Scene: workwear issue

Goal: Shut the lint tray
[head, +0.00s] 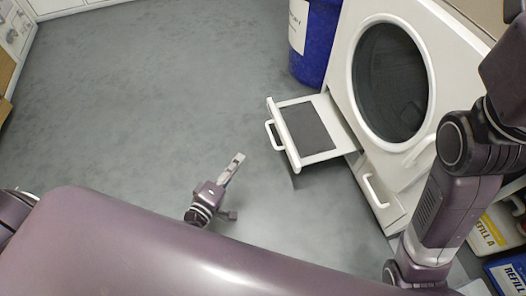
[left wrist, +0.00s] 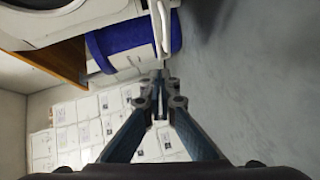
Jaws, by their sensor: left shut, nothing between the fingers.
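The lint tray (head: 335,141) is a white drawer with a dark grey panel, pulled out from the front of the white dryer (head: 438,60). Its white looped handle (head: 271,135) faces left. My left gripper (head: 239,158) is shut and empty, to the left of and a little below the handle in the head view, apart from it. In the left wrist view the shut fingertips (left wrist: 160,76) are below a white bar that looks like the tray handle (left wrist: 160,25). My right arm shows at the right, but its gripper is out of view.
A blue bin (head: 318,42) with a white label stands beside the dryer, behind the tray. A lower panel with a white handle (head: 375,190) is below the tray. A yellow refill container (head: 492,235) and a blue one (head: 508,272) are at the right. The grey floor (head: 150,100) at left is clear.

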